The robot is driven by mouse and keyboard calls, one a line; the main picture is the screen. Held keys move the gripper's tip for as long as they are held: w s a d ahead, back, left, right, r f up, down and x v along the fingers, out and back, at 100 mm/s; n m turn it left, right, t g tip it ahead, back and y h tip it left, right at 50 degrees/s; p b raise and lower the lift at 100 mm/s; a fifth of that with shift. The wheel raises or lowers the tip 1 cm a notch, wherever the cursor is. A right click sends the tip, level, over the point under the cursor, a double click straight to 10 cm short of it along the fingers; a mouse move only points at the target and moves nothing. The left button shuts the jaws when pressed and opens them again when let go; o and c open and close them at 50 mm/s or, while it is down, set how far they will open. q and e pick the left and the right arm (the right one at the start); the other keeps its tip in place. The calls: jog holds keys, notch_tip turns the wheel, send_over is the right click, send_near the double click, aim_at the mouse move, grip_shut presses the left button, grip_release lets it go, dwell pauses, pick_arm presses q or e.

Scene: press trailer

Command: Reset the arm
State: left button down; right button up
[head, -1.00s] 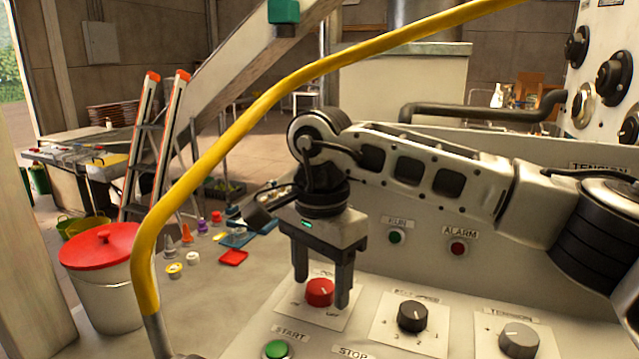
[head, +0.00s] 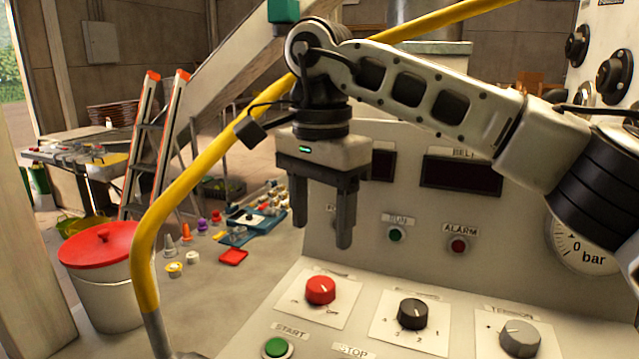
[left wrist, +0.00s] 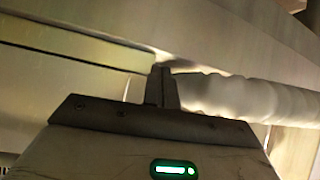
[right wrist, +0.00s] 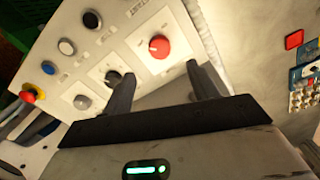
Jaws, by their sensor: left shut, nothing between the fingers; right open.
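My right gripper (head: 322,232) is open and empty. It hangs in the air above the sloped control panel (head: 372,290), with its fingers pointing down. The red knob (head: 320,290) sits on the panel below the fingers and apart from them. In the right wrist view, the red knob (right wrist: 159,46) shows beyond the open fingers. My left gripper (left wrist: 164,86) shows only in the left wrist view. It is shut and empty, close to pale panels and a whitish ribbed tube (left wrist: 250,98).
A yellow rail (head: 215,146) curves across the left of the panel. A black knob (head: 412,314), a grey knob (head: 519,338) and a green button (head: 277,347) are on the panel. A white bucket with a red lid (head: 103,245) stands at the left.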

notch_tip(320, 180, up, 7)
send_over(320, 284)
notch_tip(320, 284, down, 16)
jog(key=shift+f, duration=0.1)
jog(key=shift+w+m, duration=0.1)
jog(key=shift+m, duration=1.9)
jog(key=m, duration=0.5)
jog(key=shift+r, duration=0.2)
jog(key=m+p, duration=0.1)
jog(key=m, duration=0.5)
jog(key=shift+m+p, duration=0.4)
jog(key=shift+m, duration=1)
pick_arm(q)
jog(key=shift+s+a+r, duration=0.15)
jog(key=shift+s+r, duration=0.1)
jog(key=shift+r, duration=0.1)
jog(key=shift+w+a+r, duration=0.1)
